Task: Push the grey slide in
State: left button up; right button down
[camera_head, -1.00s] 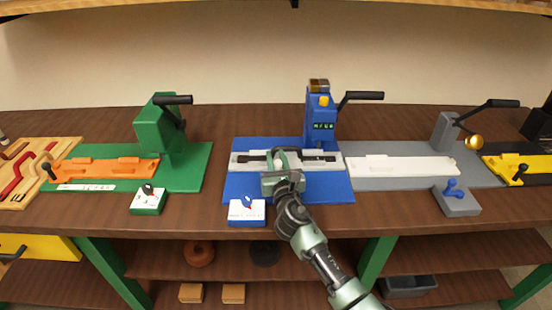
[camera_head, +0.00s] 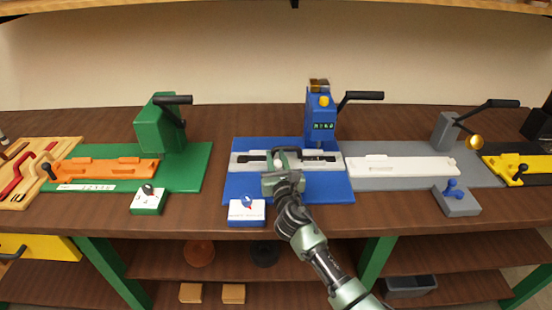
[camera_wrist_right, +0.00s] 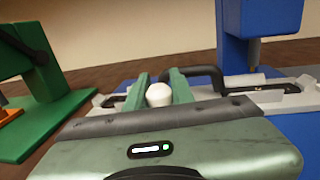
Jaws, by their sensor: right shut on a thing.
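The light grey slide (camera_head: 325,166) lies lengthwise on the blue base plate (camera_head: 333,190), in front of the blue press (camera_head: 321,118). A black bar (camera_head: 310,157) runs along its top, and it also shows behind the fingers in the right wrist view (camera_wrist_right: 236,79). My right gripper (camera_head: 280,156) is over the slide's middle-left part. In the wrist view, its two green fingers (camera_wrist_right: 158,90) are shut on a white round knob (camera_wrist_right: 159,95). My left gripper is not in view.
A green station (camera_head: 160,125) stands at left, a grey station with a white slide (camera_head: 400,165) at right. The press has a black lever (camera_head: 362,96).

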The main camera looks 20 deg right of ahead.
aim_at(276, 151)
dwell(0.3)
jog(key=shift+w+d+r+b, duration=0.1)
jog(key=shift+w+d+b, duration=0.1)
jog(key=shift+w, duration=0.4)
jog(key=shift+w+d+r+b, duration=0.1)
jog(key=shift+w+d+b, duration=0.05)
jog(key=shift+w, duration=0.45)
jog(key=shift+w+d+f, duration=0.15)
jog(key=shift+w, duration=0.2)
jog(key=c, duration=1.3)
grip_release()
jog(key=shift+o, duration=0.5)
